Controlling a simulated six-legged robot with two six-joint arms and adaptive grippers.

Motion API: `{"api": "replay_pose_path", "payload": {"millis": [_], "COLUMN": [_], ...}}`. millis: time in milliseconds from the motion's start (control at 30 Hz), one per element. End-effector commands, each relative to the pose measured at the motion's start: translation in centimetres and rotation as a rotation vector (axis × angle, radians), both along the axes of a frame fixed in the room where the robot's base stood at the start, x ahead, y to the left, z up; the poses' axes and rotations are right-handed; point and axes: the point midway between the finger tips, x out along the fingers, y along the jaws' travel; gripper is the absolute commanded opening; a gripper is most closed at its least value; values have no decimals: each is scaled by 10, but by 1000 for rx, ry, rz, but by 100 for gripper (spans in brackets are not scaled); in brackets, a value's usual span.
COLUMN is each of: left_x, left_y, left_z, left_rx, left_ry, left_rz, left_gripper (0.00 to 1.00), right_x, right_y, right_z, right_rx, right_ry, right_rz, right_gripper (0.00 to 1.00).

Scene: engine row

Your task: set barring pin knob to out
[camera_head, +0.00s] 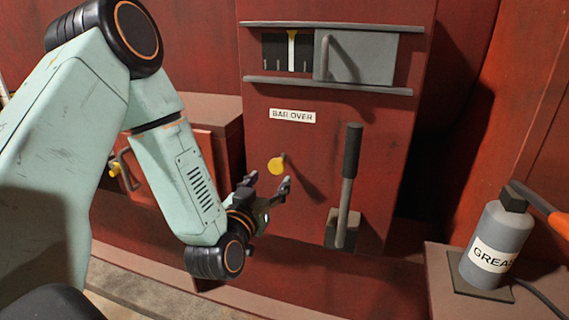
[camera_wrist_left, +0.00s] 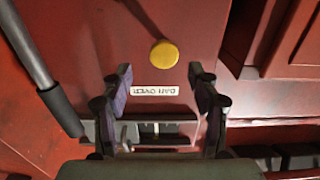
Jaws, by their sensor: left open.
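The barring pin knob is a yellow round knob (camera_head: 277,166) on the red panel, below and left of the white "BAR OVER" label (camera_head: 292,116). In the left wrist view the yellow knob (camera_wrist_left: 164,54) faces the camera, beyond the fingertips and near the middle between them. My left gripper (camera_head: 268,184) is open and empty, just below the knob in the head view and apart from it. Its two fingers also show in the left wrist view (camera_wrist_left: 160,77), spread wide. My right gripper is not in view.
A lever with a black grip (camera_head: 351,150) stands on the panel right of the knob. Above is a sliding grey cover (camera_head: 362,57) with a handle between rails. A grey grease bottle (camera_head: 497,240) stands on a ledge at right. A red box with a handle (camera_head: 180,165) is at left.

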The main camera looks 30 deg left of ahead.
Motion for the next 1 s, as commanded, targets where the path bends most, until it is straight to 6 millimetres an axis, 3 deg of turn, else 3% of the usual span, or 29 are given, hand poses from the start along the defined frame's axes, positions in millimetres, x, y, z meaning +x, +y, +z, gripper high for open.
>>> {"api": "replay_pose_path", "payload": {"millis": [167, 633, 1000], "left_x": [4, 66, 75], "left_y": [6, 21, 21], "left_z": [4, 3, 3], "left_rx": [24, 23, 21], "left_ry": [-15, -13, -11], "left_rz": [8, 7, 7], "left_gripper": [60, 60, 60], "right_x": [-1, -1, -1], "right_y": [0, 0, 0], "right_z": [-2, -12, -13], "right_rx": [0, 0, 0], "right_ry": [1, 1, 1], "right_rz": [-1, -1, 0], "right_gripper": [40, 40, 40]}}
